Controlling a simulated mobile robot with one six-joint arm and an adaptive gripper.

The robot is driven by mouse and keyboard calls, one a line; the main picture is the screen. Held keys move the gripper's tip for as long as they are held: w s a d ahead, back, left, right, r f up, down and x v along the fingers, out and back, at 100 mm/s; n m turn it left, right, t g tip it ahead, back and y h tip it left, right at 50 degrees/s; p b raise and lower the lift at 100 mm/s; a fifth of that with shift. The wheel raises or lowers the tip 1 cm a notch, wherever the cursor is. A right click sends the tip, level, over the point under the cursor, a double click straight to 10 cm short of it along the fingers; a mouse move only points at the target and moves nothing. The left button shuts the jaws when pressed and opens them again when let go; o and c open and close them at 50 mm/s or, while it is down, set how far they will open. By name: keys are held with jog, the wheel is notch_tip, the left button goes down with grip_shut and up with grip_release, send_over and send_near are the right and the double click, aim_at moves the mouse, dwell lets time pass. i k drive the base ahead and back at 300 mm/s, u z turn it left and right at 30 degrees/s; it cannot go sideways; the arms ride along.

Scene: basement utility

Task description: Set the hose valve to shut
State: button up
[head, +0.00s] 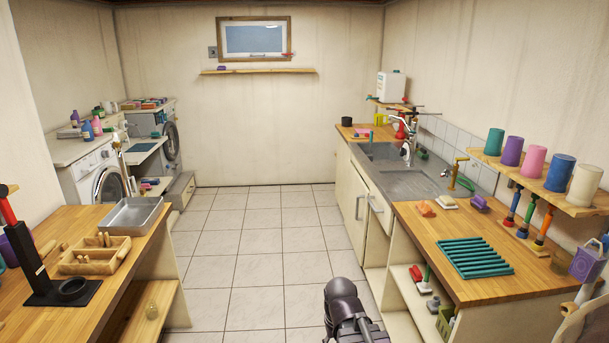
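A brass-coloured upright fitting (458,170) stands at the right end of the sink counter, with a bent top. A short green piece (466,184), perhaps hose, lies against its right side. This looks like the hose valve, but it is too small to tell how its handle is set. Part of my dark arm (343,302) shows at the bottom centre, above the floor and far from the fitting. Black parts beside it may belong to my gripper (368,330), but no fingertips can be made out.
The steel sink (405,184) has a chrome tap (407,140). The right worktop holds a green slatted rack (473,258), an orange lump (426,209) and a purple item (479,203). Cups stand on a shelf (545,190) above. The tiled floor (262,250) is clear between the counters.

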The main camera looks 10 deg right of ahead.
aim_at(458, 159)
jog(key=u, duration=0.2)
jog(key=i, duration=1.5)
jog(key=z, duration=0.4)
jog(key=i, duration=0.75)
jog(key=z, duration=0.8)
jog(key=i, duration=0.7)
jog(key=z, duration=0.4)
